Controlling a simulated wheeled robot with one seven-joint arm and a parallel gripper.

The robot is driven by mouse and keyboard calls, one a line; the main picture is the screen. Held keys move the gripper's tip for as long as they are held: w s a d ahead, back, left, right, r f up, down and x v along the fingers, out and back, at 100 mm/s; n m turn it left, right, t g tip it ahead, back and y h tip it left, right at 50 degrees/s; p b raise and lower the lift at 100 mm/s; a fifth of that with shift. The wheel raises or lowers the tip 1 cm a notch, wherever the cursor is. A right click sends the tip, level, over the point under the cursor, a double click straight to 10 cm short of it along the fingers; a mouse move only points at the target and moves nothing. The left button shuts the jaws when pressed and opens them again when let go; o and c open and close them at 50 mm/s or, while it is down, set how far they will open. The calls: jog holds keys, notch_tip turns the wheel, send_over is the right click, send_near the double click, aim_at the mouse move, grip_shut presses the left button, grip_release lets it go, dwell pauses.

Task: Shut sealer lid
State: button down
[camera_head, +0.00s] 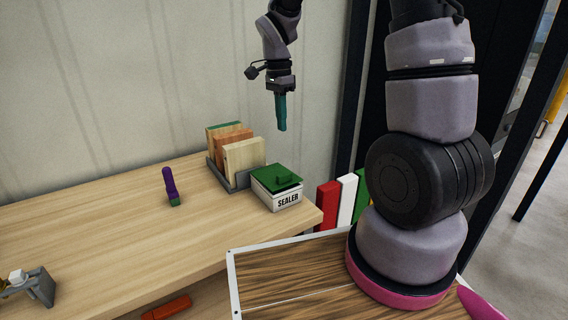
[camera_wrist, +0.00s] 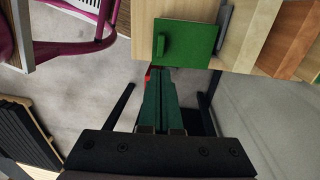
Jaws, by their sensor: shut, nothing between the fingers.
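The sealer (camera_head: 276,201) is a small white box with "SEALER" on its front, at the right end of the wooden table. Its green lid (camera_head: 286,184) with a green handle lies over the top; I cannot tell whether it sits fully closed. The lid also shows in the wrist view (camera_wrist: 200,40), with its handle on the left part. My gripper (camera_head: 282,128) hangs above the sealer, apart from it, with green fingers pointing down. The fingers (camera_wrist: 160,72) are together and empty, just below the lid in the wrist view.
A grey rack (camera_head: 232,184) holding upright wooden boards stands directly behind and left of the sealer. A purple and green tool (camera_head: 170,187) stands on the wooden table (camera_head: 110,225). Red, white and green upright items (camera_head: 346,196) are beyond the table's right edge.

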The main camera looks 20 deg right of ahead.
aim_at(285, 174)
jog(key=f, duration=0.9)
jog(key=s+f, duration=0.1)
jog(key=f, duration=0.3)
jog(key=shift+s+d+f, duration=0.1)
jog(key=shift+d+f, duration=0.05)
jog(key=shift+d, duration=0.05)
